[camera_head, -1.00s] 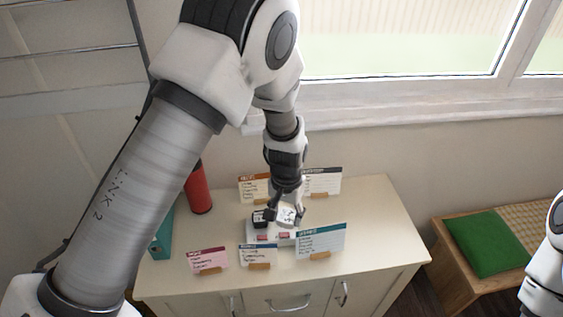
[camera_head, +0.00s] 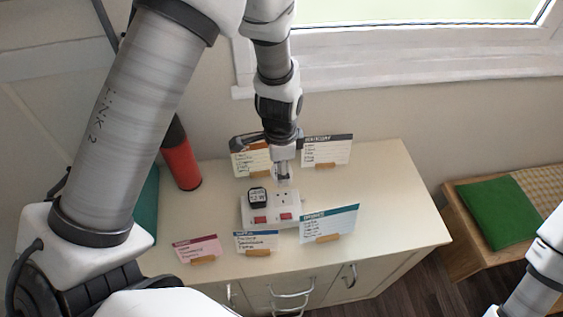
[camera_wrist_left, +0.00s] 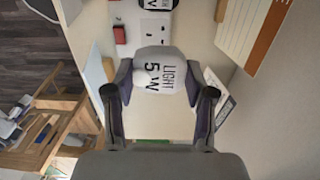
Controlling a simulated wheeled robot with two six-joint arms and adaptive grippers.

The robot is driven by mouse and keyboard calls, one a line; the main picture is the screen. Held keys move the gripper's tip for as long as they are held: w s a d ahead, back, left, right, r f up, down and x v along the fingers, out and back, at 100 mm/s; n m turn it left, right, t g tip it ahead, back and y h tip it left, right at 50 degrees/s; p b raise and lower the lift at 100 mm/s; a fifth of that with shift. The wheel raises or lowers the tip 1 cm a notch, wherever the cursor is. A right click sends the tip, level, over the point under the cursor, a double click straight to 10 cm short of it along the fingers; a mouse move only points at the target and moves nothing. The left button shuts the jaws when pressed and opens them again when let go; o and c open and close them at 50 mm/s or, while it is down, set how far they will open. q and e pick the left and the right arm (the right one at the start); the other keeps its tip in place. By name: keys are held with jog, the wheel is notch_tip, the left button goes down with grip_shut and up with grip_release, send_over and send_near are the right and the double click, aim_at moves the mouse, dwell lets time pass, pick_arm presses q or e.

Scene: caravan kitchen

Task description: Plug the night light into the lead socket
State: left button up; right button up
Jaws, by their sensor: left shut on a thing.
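The night light (camera_wrist_left: 160,72) is a white plug-in block marked "LIGHT 5 W" in the left wrist view. My left gripper (camera_wrist_left: 157,84) is shut on it, one finger on each side. In the head view my left gripper (camera_head: 284,170) is over the back right part of the lead socket (camera_head: 263,216), a white two-outlet strip with two red switches. A black plug-in block (camera_head: 257,197) sits in its left outlet. The right outlet (camera_head: 283,197) shows bare holes. The light appears just behind and above it; the exact gap is unclear.
The strip lies on a cream cabinet top (camera_head: 385,200). Small label cards stand around it, including a teal-edged card (camera_head: 329,223) and a pink card (camera_head: 198,248) in front. A red cylinder (camera_head: 182,165) stands at the left. The cabinet's right side is clear.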

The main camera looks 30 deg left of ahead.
pick_arm(q)
jog(key=shift+s+d+f+b, duration=0.15)
jog(key=shift+f+b, duration=0.15)
jog(key=shift+f, duration=0.25)
jog(key=b, duration=0.4)
send_over(282, 200)
notch_tip(282, 200, down, 5)
jog(key=shift+f+b, duration=0.35)
jog(key=shift+f, duration=0.1)
jog(key=shift+s, duration=0.1)
jog(key=shift+f+b, duration=0.7)
jog(key=shift+f, duration=0.35)
dwell(0.3)
jog(key=o, duration=1.3)
jog(key=shift+r, duration=0.1)
